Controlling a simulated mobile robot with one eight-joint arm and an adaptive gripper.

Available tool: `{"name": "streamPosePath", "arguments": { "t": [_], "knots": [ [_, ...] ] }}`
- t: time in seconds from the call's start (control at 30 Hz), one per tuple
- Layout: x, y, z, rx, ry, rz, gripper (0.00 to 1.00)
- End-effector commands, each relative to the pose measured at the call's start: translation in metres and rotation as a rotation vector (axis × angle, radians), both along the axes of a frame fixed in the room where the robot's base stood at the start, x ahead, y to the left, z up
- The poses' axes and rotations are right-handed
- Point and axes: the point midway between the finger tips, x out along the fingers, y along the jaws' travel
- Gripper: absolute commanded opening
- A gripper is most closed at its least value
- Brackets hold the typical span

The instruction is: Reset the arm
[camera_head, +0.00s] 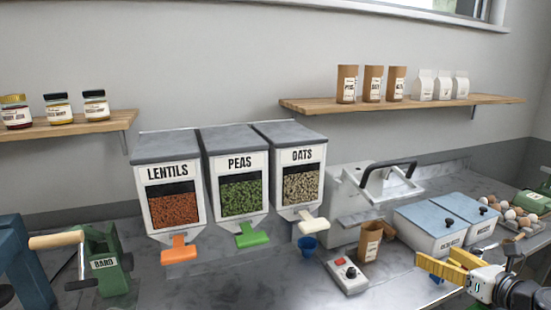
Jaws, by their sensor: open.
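My gripper (438,259) is at the lower right of the head view, with two yellow fingers spread apart and nothing seen between them. It is in front of the white lidded bins (430,236) and right of the brown paper bag (370,241). My arm runs from it out of the picture at the lower right corner, so most of the arm is hidden.
Dispensers of lentils (168,172), peas (235,162) and oats (303,157) stand at the back. A small scale (347,276), a blue cup (307,246) and a grey sealer (350,190) are nearby. Eggs (510,213) lie far right. The front-middle counter is clear.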

Motion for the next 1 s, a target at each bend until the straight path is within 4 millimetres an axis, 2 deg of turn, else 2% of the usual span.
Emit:
{"name": "streamPosePath", "arguments": {
  "t": [0.17, 0.27, 0.4, 0.47, 0.5, 0.57, 0.6, 0.67, 0.73, 0.8, 0.9, 1.0],
  "knots": [
    [0.018, 0.011, 0.057, 0.197, -0.106, -0.116, 0.83],
    [0.024, 0.016, 0.097, 0.378, -0.177, -0.206, 0.83],
    [0.022, 0.019, 0.152, 0.768, -0.269, -0.369, 0.83],
    [0.014, 0.02, 0.167, 1.006, -0.293, -0.46, 0.83],
    [0.006, 0.021, 0.171, 1.187, -0.296, -0.532, 0.83],
    [-0.01, 0.026, 0.164, 1.478, -0.273, -0.652, 0.83],
    [-0.023, 0.032, 0.15, 1.67, -0.24, -0.742, 0.83],
    [-0.045, 0.05, 0.12, 1.944, -0.16, -0.895, 0.83],
    [-0.074, 0.081, 0.078, 2.206, -0.039, -1.091, 0.83],
    [-0.102, 0.114, 0.045, 2.377, 0.079, -1.27, 0.83],
    [-0.139, 0.156, 0.01, 2.517, 0.227, -1.499, 0.83],
    [-0.167, 0.186, -0.01, 2.578, 0.334, -1.672, 0.83]
  ]
}}
